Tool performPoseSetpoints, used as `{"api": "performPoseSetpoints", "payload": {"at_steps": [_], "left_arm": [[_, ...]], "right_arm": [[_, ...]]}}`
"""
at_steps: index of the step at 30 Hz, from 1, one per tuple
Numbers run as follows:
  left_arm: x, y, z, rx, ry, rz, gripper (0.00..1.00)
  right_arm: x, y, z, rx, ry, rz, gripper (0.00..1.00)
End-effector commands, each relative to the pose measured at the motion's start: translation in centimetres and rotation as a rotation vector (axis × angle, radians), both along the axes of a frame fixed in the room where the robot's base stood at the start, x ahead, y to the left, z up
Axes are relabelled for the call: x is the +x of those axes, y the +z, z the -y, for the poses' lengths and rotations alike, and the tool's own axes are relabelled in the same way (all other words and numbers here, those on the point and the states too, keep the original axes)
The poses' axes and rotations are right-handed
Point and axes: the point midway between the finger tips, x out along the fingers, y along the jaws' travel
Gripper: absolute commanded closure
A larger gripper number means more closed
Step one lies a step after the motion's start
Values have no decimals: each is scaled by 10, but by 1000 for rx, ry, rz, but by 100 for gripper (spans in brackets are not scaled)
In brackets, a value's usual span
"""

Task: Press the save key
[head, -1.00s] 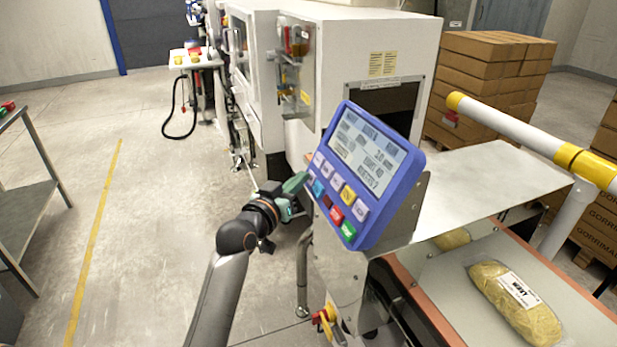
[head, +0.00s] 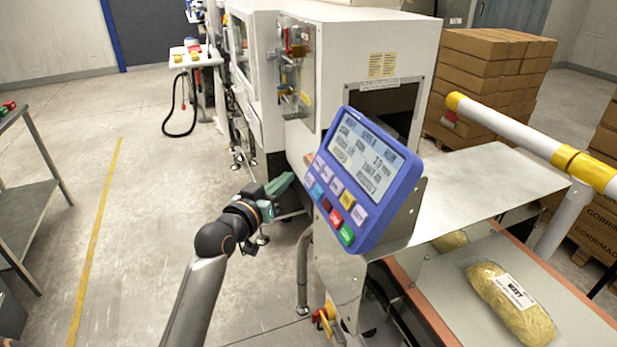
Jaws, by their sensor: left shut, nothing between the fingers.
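The blue control panel (head: 399,204) is tilted beside the belt and has a lit screen (head: 363,156) with text too small to read surely. Below the screen are keys: white ones, a cyan key (head: 317,190), a yellow key (head: 346,199), red ones and a green key (head: 346,234). The key labels are too small to tell which one is save. My left gripper (head: 287,182) is shut, with greenish fingers, just left of the panel's key rows and apart from them. My right gripper is not in view.
A conveyor belt (head: 449,279) carries a yellow bag (head: 509,303) at lower right. A white-and-yellow rail (head: 515,132) crosses above it. The white machine (head: 383,37) stands behind the panel. The floor left of my arm is open up to a grey table (head: 29,215).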

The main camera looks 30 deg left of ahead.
Motion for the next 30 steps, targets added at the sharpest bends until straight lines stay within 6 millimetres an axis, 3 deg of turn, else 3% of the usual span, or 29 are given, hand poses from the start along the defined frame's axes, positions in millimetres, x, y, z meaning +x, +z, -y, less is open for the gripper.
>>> {"api": "performPoseSetpoints", "payload": {"at_steps": [8, 20, 30], "left_arm": [[-17, 13, -15, 2, 0, 0, 100], [-19, 13, -16, 1, 0, 1, 100], [-40, 27, -34, 4, 0, 0, 100]], "right_arm": [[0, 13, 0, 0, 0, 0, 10], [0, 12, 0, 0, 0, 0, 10], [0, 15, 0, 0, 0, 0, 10]]}}
